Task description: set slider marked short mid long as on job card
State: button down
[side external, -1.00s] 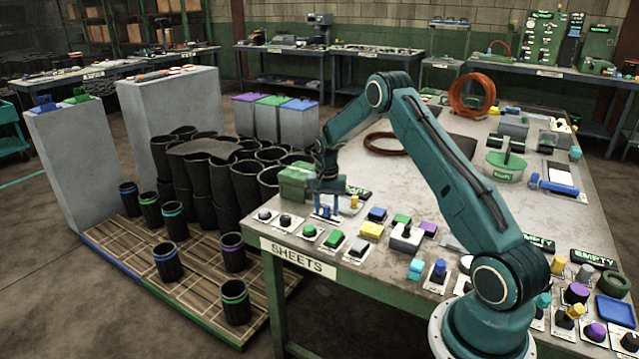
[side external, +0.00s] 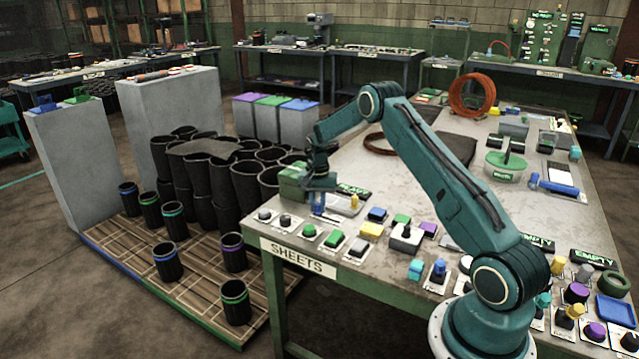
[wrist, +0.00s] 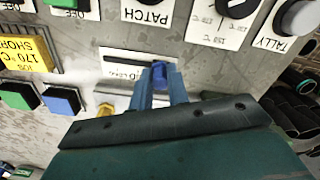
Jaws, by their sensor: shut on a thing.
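My gripper (side external: 317,209) is low over the near left part of the bench, pointing down. In the wrist view its two blue fingers (wrist: 160,88) are shut on a small blue slider knob (wrist: 160,70). The knob stands at the right part of a white slider plate (wrist: 128,58) with a dark slot. The plate's lettering is mostly hidden or too small to read, so I cannot tell which mark the knob is at. I cannot pick out a readable job card.
Close by are a yellow block (wrist: 25,54), green and blue buttons (wrist: 60,100), a yellow knob (wrist: 105,109), and black, green and grey knobs on labelled plates. A green box (side external: 293,182) stands beside my gripper. Black sleeves (side external: 215,165) are stacked left of the bench.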

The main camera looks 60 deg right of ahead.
aim_at(316, 204)
jog(key=shift+w, duration=0.3)
jog(key=c, duration=1.3)
grip_release()
jog(key=shift+c, duration=0.2)
jog(key=shift+s+r, duration=0.1)
notch_tip(316, 204, up, 14)
